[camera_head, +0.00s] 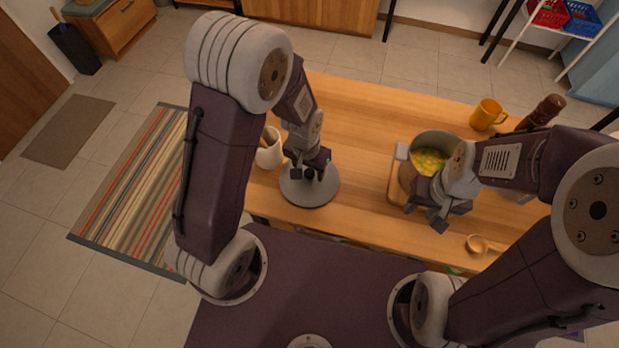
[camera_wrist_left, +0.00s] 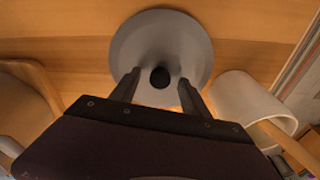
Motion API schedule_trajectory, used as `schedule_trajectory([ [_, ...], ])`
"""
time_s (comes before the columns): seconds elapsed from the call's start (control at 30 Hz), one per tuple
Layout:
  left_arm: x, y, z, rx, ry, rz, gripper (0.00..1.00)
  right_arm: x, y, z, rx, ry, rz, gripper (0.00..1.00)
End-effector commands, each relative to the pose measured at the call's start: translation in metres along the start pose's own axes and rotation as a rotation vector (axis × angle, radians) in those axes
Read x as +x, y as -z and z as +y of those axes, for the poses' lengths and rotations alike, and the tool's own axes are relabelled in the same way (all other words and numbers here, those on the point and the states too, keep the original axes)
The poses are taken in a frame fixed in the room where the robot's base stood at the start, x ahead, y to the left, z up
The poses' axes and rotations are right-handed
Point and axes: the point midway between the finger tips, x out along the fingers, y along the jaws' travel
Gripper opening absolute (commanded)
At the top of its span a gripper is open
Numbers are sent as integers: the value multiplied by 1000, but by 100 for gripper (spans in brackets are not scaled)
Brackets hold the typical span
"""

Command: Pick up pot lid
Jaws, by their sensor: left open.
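The grey round pot lid (camera_head: 322,193) lies on the wooden table, near its front left. In the left wrist view the lid (camera_wrist_left: 160,32) shows its dark knob (camera_wrist_left: 160,77) at the centre. My left gripper (camera_head: 310,175) is above the lid. In the left wrist view its open fingers (camera_wrist_left: 160,84) stand on either side of the knob; I cannot tell whether they touch it. The pot (camera_head: 432,140) with yellow food stands to the right on a wooden board. My right gripper (camera_head: 438,222) is in front of the pot; its fingers are too small to judge.
A white utensil holder (camera_head: 269,150) stands close behind and left of the lid; it also shows in the left wrist view (camera_wrist_left: 250,105). A yellow mug (camera_head: 487,114) and a brown grinder (camera_head: 543,110) are at the back right. A small wooden spoon (camera_head: 480,243) lies front right.

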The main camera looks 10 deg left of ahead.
Motion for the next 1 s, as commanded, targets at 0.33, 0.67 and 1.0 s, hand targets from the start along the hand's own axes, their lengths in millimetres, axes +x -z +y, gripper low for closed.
schedule_trajectory([
  [0.33,0,0,0,0,0,1,9,0,0,0,0,0,0,38],
  [0.67,0,0,0,0,0,0,0,0,0,0,0,0,0,38],
  [1.0,0,0,0,0,0,0,0,0,0,0,0,0,0,38],
])
